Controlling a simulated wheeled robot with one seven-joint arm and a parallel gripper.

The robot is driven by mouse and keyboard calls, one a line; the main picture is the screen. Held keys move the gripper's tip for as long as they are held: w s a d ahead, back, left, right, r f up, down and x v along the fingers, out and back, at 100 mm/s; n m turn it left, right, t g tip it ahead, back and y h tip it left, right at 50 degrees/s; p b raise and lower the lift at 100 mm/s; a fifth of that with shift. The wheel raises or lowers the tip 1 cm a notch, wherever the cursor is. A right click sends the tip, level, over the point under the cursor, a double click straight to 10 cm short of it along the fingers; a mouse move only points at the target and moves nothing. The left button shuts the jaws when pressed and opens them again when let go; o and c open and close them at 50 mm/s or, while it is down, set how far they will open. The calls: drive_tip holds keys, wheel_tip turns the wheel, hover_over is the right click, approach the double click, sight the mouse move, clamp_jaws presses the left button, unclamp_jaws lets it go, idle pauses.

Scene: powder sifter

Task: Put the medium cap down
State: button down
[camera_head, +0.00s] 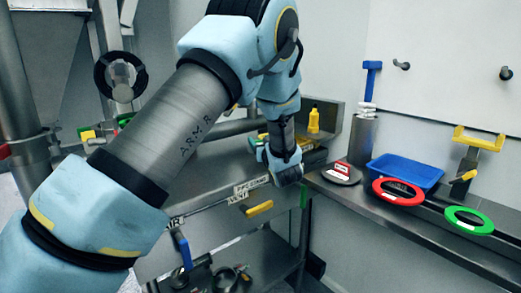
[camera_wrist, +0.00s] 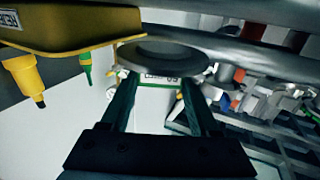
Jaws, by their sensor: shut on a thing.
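My gripper (camera_head: 287,176) is low over the corner where the steel benches meet, seen from behind. In the wrist view its two dark fingers (camera_wrist: 157,80) are shut on a grey round cap (camera_wrist: 165,57) with a small white label at its near edge. I take this as the medium cap; the label is too small to read. The cap is hidden or indistinct in the head view, so I cannot tell whether it touches anything below.
A dark disc (camera_head: 341,175) with a red-and-white block lies right of my gripper. Beyond are a blue tray (camera_head: 405,172), a red ring (camera_head: 397,191) and a green ring (camera_head: 469,220). A yellow bottle (camera_head: 313,121) stands behind. A yellow handle (camera_head: 259,209) is below.

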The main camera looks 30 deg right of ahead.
drive_tip(key=shift+f, duration=1.5)
drive_tip(key=shift+f, duration=0.2)
drive_tip(key=shift+c, duration=0.6)
unclamp_jaws()
drive_tip(key=shift+r, duration=0.15)
drive_tip(key=shift+s, duration=0.2)
drive_tip(key=s+a+b, duration=0.2)
drive_tip(key=s, duration=0.9)
drive_tip(key=shift+s+a, duration=0.2)
drive_tip(key=shift+a, duration=0.05)
